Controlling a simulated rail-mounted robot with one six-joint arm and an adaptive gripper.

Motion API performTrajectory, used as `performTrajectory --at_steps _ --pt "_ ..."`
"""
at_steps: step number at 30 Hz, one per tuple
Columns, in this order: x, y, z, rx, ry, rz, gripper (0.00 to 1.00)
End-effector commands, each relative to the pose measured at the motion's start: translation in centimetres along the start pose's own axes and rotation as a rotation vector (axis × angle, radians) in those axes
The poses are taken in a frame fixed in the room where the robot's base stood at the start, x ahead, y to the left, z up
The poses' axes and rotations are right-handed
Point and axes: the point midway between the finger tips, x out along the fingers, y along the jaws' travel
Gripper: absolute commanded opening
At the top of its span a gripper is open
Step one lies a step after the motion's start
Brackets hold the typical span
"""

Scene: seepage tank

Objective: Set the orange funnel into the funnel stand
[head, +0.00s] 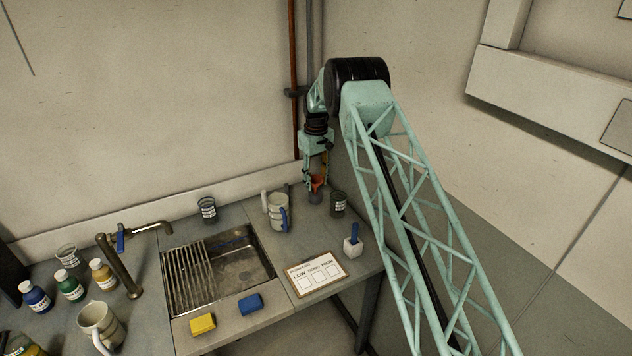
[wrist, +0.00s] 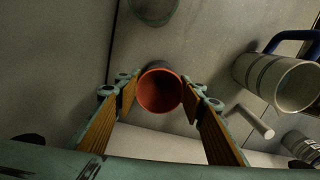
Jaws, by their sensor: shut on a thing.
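The orange funnel (head: 318,181) is between the fingers of my gripper (head: 316,174), near the back right corner of the worktop. In the wrist view the funnel (wrist: 160,92) shows its round open mouth towards the camera, and the two fingers of my gripper (wrist: 160,88) close on its sides. A grey cylinder (head: 315,197), which looks like the funnel stand, is directly below the funnel; its dark edge (wrist: 153,66) shows behind the funnel in the wrist view. The funnel's spout is hidden, so I cannot tell whether it is inside the stand.
A dark labelled beaker (head: 338,204) stands close on the right. A pale jug with a blue handle (head: 278,212) is to the left, beside the sink (head: 240,262). A white holder with a blue tool (head: 352,246) and a label board (head: 317,274) lie nearer the front.

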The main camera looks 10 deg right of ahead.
Motion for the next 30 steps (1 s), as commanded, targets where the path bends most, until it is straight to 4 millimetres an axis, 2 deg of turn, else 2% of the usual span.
performTrajectory --at_steps 30 --pt "1.6 0.0 0.0 0.0 0.0 0.0 0.29"
